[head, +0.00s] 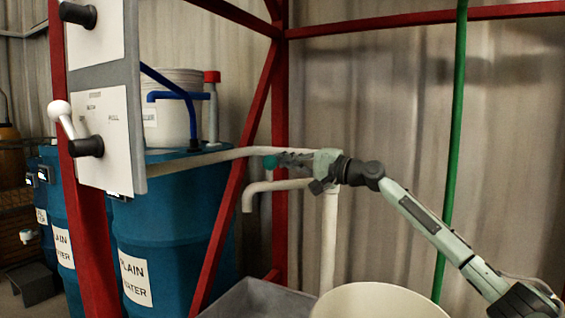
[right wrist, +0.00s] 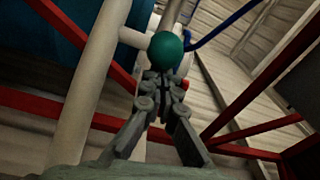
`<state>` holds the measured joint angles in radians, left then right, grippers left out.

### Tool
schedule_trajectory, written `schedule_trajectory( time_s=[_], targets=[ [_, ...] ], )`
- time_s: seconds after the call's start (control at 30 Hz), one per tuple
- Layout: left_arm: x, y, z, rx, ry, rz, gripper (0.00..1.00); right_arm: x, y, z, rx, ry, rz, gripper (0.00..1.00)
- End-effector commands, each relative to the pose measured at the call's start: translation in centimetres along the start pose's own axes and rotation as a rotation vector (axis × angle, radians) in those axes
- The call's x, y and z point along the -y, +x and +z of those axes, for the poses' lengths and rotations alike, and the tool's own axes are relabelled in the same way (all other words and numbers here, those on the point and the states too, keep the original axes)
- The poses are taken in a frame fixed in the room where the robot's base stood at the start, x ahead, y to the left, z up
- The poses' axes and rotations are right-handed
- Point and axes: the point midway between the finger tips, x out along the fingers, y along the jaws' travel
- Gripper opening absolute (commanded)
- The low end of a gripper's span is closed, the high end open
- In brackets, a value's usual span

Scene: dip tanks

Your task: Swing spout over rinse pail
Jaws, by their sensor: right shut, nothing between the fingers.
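The spout (head: 285,186) is a cream pipe reaching left from an upright standpipe (head: 328,240), its end bent down. A short stub rises from it to a green ball knob (head: 270,161). The knob shows large in the right wrist view (right wrist: 165,50). The rinse pail (head: 380,300), a round cream tub cut off by the bottom edge, stands right of the spout's end. The spout's outlet is not above it. My right gripper (head: 283,160) is shut and empty, its fingertips (right wrist: 160,76) right at the knob; I cannot tell whether they touch. My left gripper is out of view.
A grey tank (head: 262,299) lies below the spout, left of the pail. Blue drums (head: 175,240) and a red frame (head: 235,190) stand left. A white lever panel (head: 103,140) is nearer. A green pole (head: 452,150) rises behind my right arm.

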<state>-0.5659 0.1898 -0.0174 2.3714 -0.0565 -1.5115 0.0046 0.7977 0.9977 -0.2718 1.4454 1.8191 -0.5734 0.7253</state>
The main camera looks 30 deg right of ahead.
Motion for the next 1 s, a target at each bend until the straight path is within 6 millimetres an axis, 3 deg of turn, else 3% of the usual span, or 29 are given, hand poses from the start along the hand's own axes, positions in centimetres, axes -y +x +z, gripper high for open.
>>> schedule_trajectory(
  time_s=[0.33, 0.43, 0.63, 0.77, 1.0],
  targets=[
    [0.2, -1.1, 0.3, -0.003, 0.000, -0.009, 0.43, -0.1, -0.5, 0.6, 0.055, 0.005, -0.010, 0.00],
    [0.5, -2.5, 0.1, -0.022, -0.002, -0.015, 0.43, -0.1, -0.9, 0.8, 0.087, 0.007, -0.016, 0.00],
    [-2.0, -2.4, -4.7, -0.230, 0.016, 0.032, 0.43, 0.2, -2.1, 1.6, 0.194, 0.016, -0.039, 0.00],
    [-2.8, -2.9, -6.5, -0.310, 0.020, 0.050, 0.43, 0.6, -3.1, 2.1, 0.291, 0.022, -0.058, 0.00],
    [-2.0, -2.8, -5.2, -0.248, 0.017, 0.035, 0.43, 1.1, -5.1, 2.7, 0.484, 0.035, -0.095, 0.00]
  ],
)
